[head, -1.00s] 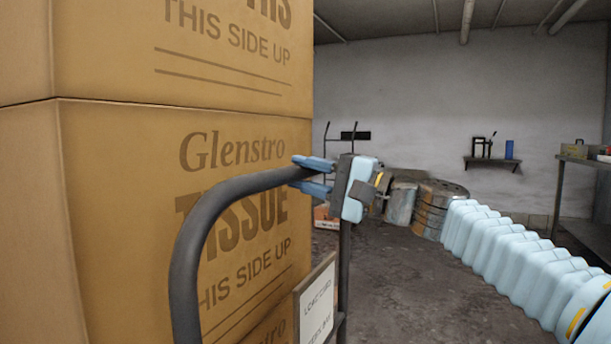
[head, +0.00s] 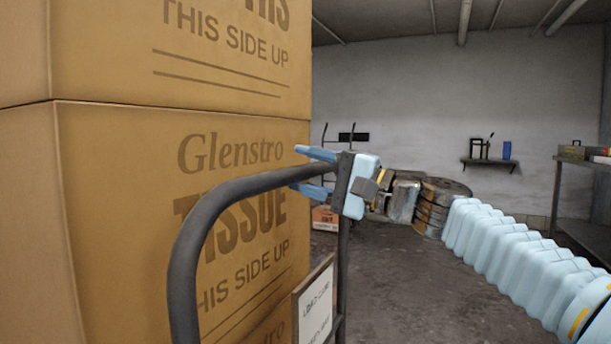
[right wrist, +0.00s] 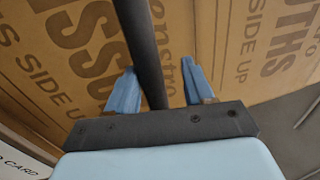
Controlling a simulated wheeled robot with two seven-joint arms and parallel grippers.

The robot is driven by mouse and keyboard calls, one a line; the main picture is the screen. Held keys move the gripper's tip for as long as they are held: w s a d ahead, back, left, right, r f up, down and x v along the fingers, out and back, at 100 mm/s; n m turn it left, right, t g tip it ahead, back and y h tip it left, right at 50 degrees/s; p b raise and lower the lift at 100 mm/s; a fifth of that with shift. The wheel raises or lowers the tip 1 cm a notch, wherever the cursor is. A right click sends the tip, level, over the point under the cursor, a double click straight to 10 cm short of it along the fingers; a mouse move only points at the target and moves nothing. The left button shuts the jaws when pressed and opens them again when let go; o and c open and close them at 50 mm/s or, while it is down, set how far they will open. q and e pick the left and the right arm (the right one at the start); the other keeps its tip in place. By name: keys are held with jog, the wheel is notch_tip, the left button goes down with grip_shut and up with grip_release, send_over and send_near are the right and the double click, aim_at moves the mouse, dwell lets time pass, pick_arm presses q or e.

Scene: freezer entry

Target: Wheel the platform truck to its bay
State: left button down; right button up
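The platform truck's dark tubular handle (head: 225,193) rises in front of me, with a white card sign (head: 315,303) on it. Tall stacked brown tissue cartons (head: 200,150) stand behind the handle and fill the left of the head view. My right gripper (head: 315,172) is at the handle's upper right corner. Its blue fingers are spread apart, with the bar between them; the right wrist view shows the bar (right wrist: 142,45) between the open fingers (right wrist: 160,90), with gaps beside it. The truck's deck and wheels are hidden, and no marked bay shows. My left gripper is out of view.
Metal drums (head: 436,205) and a small carton (head: 324,219) stand on the floor beyond. A wall shelf (head: 490,162) and a grey rack (head: 575,159) are at the back and right. The floor (head: 400,290) right of the truck is clear.

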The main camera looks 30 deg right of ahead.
jog(key=shift+o, duration=0.4)
jog(key=shift+f, duration=0.15)
jog(key=shift+s, duration=0.15)
jog(key=b+v, duration=0.1)
jog(key=v, duration=1.2)
jog(key=shift+d, duration=0.25)
jog(key=shift+s, duration=0.1)
jog(key=p+x, duration=0.1)
jog(key=x, duration=0.4)
jog(key=p+x, duration=0.2)
jog(key=x, duration=0.4)
jog(key=f+p+x, duration=0.1)
jog(key=x, duration=0.5)
jog(key=shift+a+p, duration=0.25)
jog(key=shift+p, duration=0.15)
jog(key=shift+c, duration=0.3)
grip_shut()
